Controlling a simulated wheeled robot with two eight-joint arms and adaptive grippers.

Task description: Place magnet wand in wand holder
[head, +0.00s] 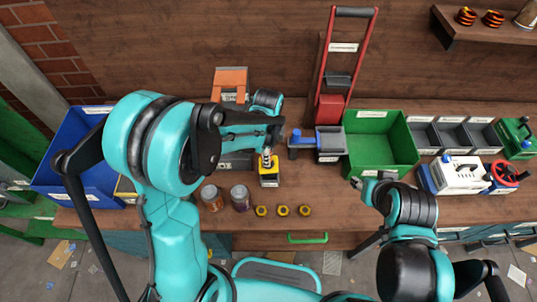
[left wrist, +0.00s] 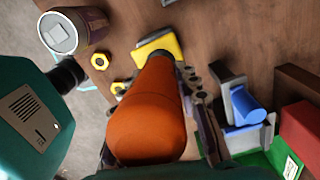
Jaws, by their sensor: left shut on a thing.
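The magnet wand shows in the left wrist view as a thick orange handle (left wrist: 155,110). My left gripper (head: 270,139) is shut on it, with fingers on both sides of the handle in the left wrist view. In the head view, a short metallic and orange part of the wand (head: 267,157) shows below the fingers. A yellow and black block (head: 269,179), which looks like the wand holder, stands directly below; its yellow top also shows in the left wrist view (left wrist: 143,52). I cannot tell whether the wand's lower end is inside it. My right gripper (head: 371,181) is right of the middle; its jaw opening is unclear.
Two jars (head: 240,197) and several yellow nuts (head: 283,211) lie near the table's front edge. A blue-handled item (head: 301,141) and a green bin (head: 408,155) are to the right. A blue bin (head: 64,155) stands left, and a red hand truck (head: 331,105) behind.

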